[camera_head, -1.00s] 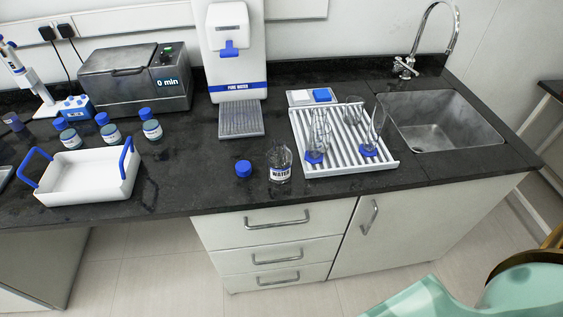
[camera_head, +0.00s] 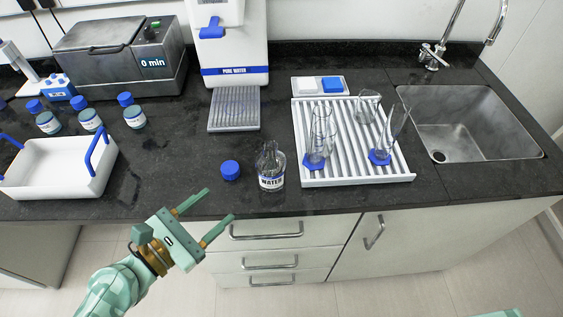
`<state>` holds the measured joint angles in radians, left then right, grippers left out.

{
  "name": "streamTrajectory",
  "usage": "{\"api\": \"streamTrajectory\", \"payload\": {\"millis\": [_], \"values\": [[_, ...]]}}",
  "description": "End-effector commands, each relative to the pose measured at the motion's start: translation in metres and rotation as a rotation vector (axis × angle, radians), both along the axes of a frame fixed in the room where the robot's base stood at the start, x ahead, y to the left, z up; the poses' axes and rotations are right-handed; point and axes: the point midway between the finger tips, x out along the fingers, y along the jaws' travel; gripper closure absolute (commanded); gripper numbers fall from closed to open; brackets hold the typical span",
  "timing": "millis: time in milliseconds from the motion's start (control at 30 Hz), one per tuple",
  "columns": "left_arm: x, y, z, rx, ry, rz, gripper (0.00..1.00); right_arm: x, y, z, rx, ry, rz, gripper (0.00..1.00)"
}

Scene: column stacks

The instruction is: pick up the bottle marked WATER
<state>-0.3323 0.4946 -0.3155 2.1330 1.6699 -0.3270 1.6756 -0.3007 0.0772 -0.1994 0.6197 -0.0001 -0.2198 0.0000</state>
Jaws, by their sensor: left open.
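The clear glass bottle marked WATER (camera_head: 271,170) stands upright and uncapped near the front edge of the dark counter. A blue cap (camera_head: 230,170) lies on the counter just left of it. My left gripper (camera_head: 220,211) is open and empty, in front of the counter's front edge. It is to the lower left of the bottle, with its fingers pointing up and right toward the counter, apart from the bottle. My right gripper is not in view.
A drying rack (camera_head: 312,180) with glassware stands right of the bottle, and a sink (camera_head: 465,120) beyond it. A water dispenser (camera_head: 233,70) is behind. A white tray (camera_head: 62,185) with blue handles and several blue-capped bottles are at left. Counter between tray and cap is clear.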

Motion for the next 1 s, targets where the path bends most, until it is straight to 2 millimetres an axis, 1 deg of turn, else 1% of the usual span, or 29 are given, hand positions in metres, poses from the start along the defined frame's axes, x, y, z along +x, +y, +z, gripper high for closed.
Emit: {"api": "streamTrajectory", "payload": {"millis": [33,100,167,267,300,400,533,633,833,1000], "values": [[-0.001,-0.001,0.010,-0.089,0.045,-0.001,0.46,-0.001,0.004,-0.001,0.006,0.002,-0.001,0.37],[0.000,-0.003,0.022,-0.186,0.098,0.000,0.46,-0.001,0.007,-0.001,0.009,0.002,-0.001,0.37],[0.003,-0.007,0.028,-0.226,0.120,0.001,0.46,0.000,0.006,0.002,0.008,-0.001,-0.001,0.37],[0.016,-0.019,0.032,-0.239,0.124,0.001,0.46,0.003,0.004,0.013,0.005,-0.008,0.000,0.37],[0.023,-0.026,0.034,-0.239,0.123,0.001,0.46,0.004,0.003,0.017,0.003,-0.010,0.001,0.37],[0.041,-0.044,0.034,-0.238,0.123,0.001,0.46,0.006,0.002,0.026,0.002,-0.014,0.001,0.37],[0.062,-0.065,0.031,-0.236,0.125,0.001,0.46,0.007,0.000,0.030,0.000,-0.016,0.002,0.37],[0.073,-0.075,0.028,-0.233,0.125,0.002,0.46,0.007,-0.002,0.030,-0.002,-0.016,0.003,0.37],[0.085,-0.086,0.029,-0.232,0.124,0.001,0.46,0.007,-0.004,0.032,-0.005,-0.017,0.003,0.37],[0.106,-0.105,0.033,-0.233,0.125,0.000,0.46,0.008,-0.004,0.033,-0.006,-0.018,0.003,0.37]]}}
